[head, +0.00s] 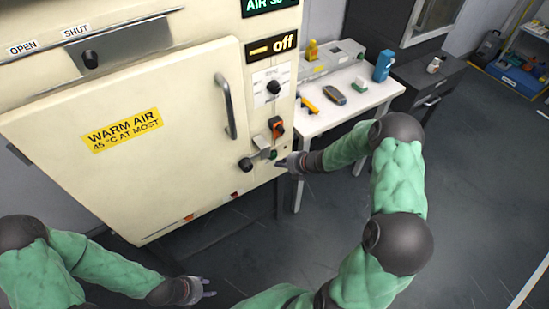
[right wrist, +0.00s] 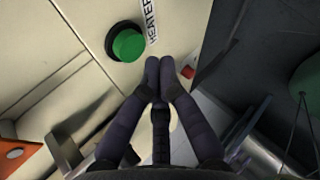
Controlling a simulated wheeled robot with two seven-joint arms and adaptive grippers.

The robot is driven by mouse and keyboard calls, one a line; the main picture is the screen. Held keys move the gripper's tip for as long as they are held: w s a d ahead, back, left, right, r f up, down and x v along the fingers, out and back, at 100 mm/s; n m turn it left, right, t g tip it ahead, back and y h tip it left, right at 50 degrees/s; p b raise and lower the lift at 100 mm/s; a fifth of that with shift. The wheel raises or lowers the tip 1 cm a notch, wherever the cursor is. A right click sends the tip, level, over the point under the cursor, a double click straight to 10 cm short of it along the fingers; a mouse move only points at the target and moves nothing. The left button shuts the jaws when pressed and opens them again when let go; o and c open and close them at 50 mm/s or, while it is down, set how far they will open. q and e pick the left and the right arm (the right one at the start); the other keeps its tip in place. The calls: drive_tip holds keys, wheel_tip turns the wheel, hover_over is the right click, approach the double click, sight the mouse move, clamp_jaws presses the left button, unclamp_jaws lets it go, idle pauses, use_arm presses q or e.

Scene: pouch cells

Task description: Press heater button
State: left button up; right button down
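The heater button is a round green button (right wrist: 128,45) in a dark ring on the cream cabinet face, next to a "HEATER" label (right wrist: 150,22) in the right wrist view. In the head view it is a small green spot (head: 273,155) on the cabinet's lower right. My right gripper (head: 281,163) is just right of and below it. In the right wrist view the right gripper's fingertips (right wrist: 160,66) are together, empty, and beside the button; whether they touch the panel is unclear. My left gripper (head: 210,288) is low in front of the cabinet, fingers apart and empty.
Near the button are a black knob (head: 245,164), a metal flap (head: 262,143) and an orange-and-black switch (head: 277,127). The cabinet door (head: 150,190) has a bar handle (head: 226,105). A white table (head: 325,118) with tools stands to the right.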

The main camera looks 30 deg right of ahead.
use_arm(q)
drive_tip(key=shift+f+b, duration=0.3)
drive_tip(key=shift+f, duration=0.05)
use_arm(e)
drive_tip(key=shift+s+d, duration=0.2)
drive_tip(key=shift+s, duration=2.2)
drive_tip(key=shift+d, duration=0.1)
